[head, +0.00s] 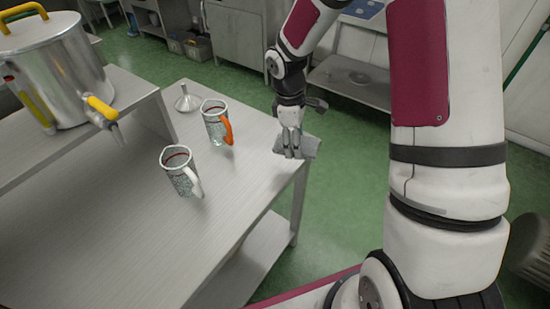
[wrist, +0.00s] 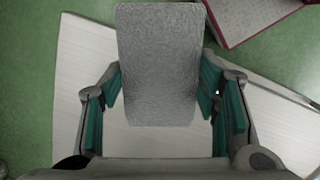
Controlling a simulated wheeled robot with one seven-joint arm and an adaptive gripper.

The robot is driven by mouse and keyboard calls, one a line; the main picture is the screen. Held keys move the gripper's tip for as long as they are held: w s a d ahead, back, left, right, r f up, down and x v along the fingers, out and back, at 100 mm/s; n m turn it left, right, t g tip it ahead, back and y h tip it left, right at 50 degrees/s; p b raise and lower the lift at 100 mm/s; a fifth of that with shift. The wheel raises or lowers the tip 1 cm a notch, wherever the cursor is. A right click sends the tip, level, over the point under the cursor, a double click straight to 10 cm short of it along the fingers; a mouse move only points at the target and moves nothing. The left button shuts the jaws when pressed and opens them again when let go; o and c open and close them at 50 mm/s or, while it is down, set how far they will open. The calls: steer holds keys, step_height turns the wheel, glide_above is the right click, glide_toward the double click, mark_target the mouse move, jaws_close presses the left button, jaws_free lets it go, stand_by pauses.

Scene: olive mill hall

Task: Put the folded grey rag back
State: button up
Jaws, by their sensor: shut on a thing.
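The folded grey rag (wrist: 158,62) is held between the two fingers of my gripper (wrist: 160,88) in the wrist view, with teal pads at its sides. The gripper is shut on the rag. In the wrist view a pale surface lies below the rag, with green floor around it.
A large steel pot (head: 58,72) with yellow handles sits on a raised shelf at left. The table's near part is bare.

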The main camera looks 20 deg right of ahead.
steer(key=s+d+f+n+t+b, duration=0.2)
steer(key=s+f+n+b, duration=0.1)
steer(key=s+n, duration=0.8)
steer(key=n, duration=0.3)
glide_above(275, 158)
steer(key=shift+s+a+f, duration=0.15)
steer(key=shift+s+f, duration=0.1)
steer(key=shift+f, duration=0.55)
steer(key=shift+w+a+f, duration=0.1)
steer(key=shift+f, duration=1.65)
steer(key=shift+f, duration=0.2)
steer(key=o, duration=1.2)
steer(key=shift+c, duration=0.2)
steer(key=shift+o, duration=0.2)
